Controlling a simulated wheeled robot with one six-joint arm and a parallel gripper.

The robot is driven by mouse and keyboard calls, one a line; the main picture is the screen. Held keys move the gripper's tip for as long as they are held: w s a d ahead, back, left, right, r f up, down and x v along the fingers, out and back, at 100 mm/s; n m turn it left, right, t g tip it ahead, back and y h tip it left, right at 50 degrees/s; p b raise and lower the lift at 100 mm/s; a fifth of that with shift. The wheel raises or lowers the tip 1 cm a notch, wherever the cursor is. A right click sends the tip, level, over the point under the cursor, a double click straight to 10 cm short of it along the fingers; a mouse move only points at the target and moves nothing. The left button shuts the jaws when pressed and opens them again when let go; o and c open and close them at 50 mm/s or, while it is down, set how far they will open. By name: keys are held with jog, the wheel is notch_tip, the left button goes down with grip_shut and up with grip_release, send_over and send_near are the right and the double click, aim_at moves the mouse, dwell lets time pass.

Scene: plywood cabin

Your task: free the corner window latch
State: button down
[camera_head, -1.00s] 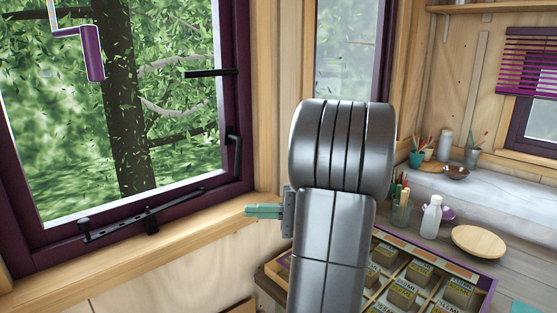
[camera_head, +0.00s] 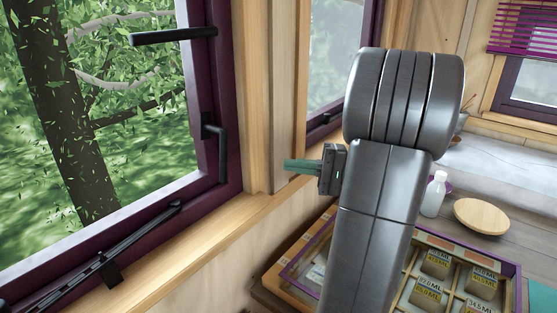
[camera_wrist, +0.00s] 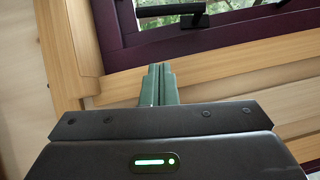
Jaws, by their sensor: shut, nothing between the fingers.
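The window has a dark purple frame (camera_head: 228,95). A black latch handle (camera_head: 223,155) sits on its right upright, near the lower corner. A black bar (camera_head: 172,36) sticks out higher on the same upright. A black stay arm (camera_head: 140,232) runs along the lower frame. My gripper (camera_head: 288,165) has green fingers, shut and empty, pointing left toward the window. It is right of the latch handle and apart from it. In the wrist view my gripper (camera_wrist: 158,68) points at the wooden trim, with a black bar (camera_wrist: 170,11) beyond, by the purple frame.
The wooden sill (camera_head: 215,240) runs below the window. A compartmented box (camera_head: 512,268) with labelled blocks is on the counter at the lower right. A white bottle (camera_head: 433,195) and a round wooden board (camera_head: 481,216) stand behind it. A second window is behind my arm.

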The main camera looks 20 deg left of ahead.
jog(key=s+a+r+p, duration=0.1)
jog(key=s+a+p, duration=0.2)
jog(key=a, duration=0.7)
jog(key=shift+s+a+r, duration=0.15)
jog(key=shift+s+a, duration=0.2)
jog(key=shift+s, duration=0.65)
